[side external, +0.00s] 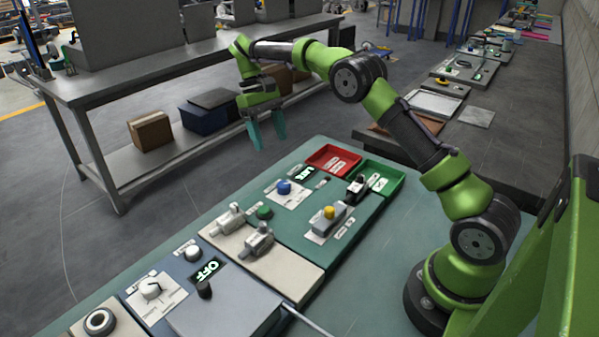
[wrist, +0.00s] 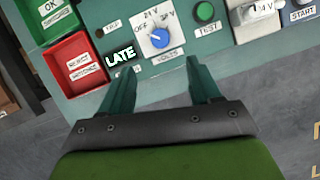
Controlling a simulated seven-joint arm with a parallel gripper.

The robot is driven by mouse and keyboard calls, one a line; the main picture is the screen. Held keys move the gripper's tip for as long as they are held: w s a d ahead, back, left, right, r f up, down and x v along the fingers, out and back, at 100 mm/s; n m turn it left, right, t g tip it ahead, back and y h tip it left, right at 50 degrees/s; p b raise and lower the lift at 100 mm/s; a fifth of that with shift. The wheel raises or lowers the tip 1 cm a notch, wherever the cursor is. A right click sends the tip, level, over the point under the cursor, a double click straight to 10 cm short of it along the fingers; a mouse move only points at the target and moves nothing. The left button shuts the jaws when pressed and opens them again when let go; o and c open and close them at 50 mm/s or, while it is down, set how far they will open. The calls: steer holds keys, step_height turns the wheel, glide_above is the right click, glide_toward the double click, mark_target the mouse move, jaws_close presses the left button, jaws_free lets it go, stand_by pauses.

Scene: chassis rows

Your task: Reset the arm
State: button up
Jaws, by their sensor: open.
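My gripper (side external: 267,133) hangs from the raised green arm, above and beyond the far edge of the chassis bench. Its two teal fingers are apart with nothing between them. In the wrist view my gripper (wrist: 158,85) shows open at the bottom, with the panel beyond its fingertips. The panel there carries a blue knob (wrist: 159,39) on a white volts dial, a lit LATE display (wrist: 121,57) and a green test button (wrist: 205,11). The blue knob also shows in the side view (side external: 284,187), apart from the gripper.
A red tray (side external: 322,163) and a green tray (side external: 396,175) sit at the panel's far end. A yellow-topped part (side external: 329,212), metal connectors (side external: 258,239) and an OFF display (side external: 206,270) stand nearer. A grey workbench (side external: 110,82) is behind. Open floor lies between the benches.

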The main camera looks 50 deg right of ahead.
stand_by(0.3)
steer(key=s+a+r+t, duration=0.3)
steer(key=s+t, duration=0.1)
steer(key=s, duration=0.4)
steer(key=s+a+r+m+t, duration=0.1)
steer(key=s+a+r+t, duration=0.2)
steer(key=s, duration=0.6)
steer(key=s+a+r+t+y, duration=0.1)
steer(key=s+a+r+t, duration=0.2)
steer(key=s, duration=0.6)
steer(key=shift+m+t, duration=0.3)
steer(key=shift+t, duration=0.5)
